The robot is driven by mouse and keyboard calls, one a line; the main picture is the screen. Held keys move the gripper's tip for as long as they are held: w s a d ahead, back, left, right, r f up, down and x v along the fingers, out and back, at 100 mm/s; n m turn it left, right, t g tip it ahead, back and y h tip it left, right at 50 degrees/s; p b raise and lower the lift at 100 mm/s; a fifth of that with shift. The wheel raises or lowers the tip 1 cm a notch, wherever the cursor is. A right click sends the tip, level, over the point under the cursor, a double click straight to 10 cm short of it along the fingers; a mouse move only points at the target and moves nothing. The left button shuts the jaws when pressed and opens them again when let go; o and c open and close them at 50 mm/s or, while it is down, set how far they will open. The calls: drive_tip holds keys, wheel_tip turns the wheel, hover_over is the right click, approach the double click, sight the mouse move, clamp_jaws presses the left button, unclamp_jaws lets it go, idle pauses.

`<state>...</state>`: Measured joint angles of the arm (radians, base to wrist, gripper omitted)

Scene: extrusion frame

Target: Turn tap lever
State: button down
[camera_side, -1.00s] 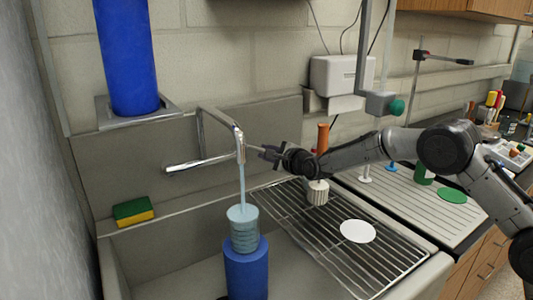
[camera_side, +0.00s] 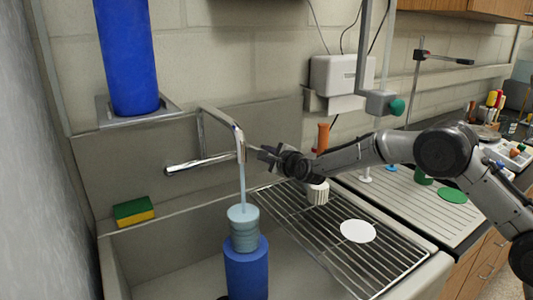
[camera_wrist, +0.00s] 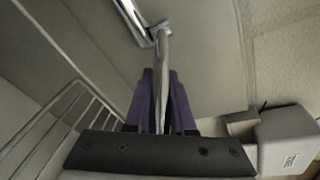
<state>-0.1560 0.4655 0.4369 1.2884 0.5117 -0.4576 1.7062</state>
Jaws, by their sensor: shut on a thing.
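The chrome tap (camera_side: 240,137) stands out from the back wall over the sink. Its thin lever (camera_wrist: 162,60) runs down from the tap body between my fingers in the wrist view. My gripper (camera_side: 268,154) is just right of the tap, its purple fingers (camera_wrist: 161,100) shut around the lever, with the lever's far end partly hidden. A pale blue stream (camera_side: 242,185) comes down from the tap to a pale blue ribbed bottle (camera_side: 244,235), which sits on a dark blue cylinder (camera_side: 247,268) in the sink.
A wire rack (camera_side: 345,250) lies over the sink's right side, with a white disc (camera_side: 357,231) and a white ribbed cup (camera_side: 318,193). A sponge (camera_side: 133,211) sits on the left ledge. A tall blue cylinder (camera_side: 128,60) stands on a wall shelf.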

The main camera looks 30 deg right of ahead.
drive_tip(key=a+m+h, duration=0.1)
drive_tip(key=m+h, duration=0.1)
drive_tip(key=h, duration=0.1)
drive_tip(key=a+m+g+h, duration=0.1)
drive_tip(key=shift+s+a+r, duration=0.25)
drive_tip(key=shift+a, duration=0.05)
idle(0.4)
drive_tip(key=c, duration=0.8)
unclamp_jaws()
drive_tip(key=shift+f, duration=0.15)
drive_tip(key=shift+o, duration=0.2)
drive_tip(key=shift+d, duration=0.1)
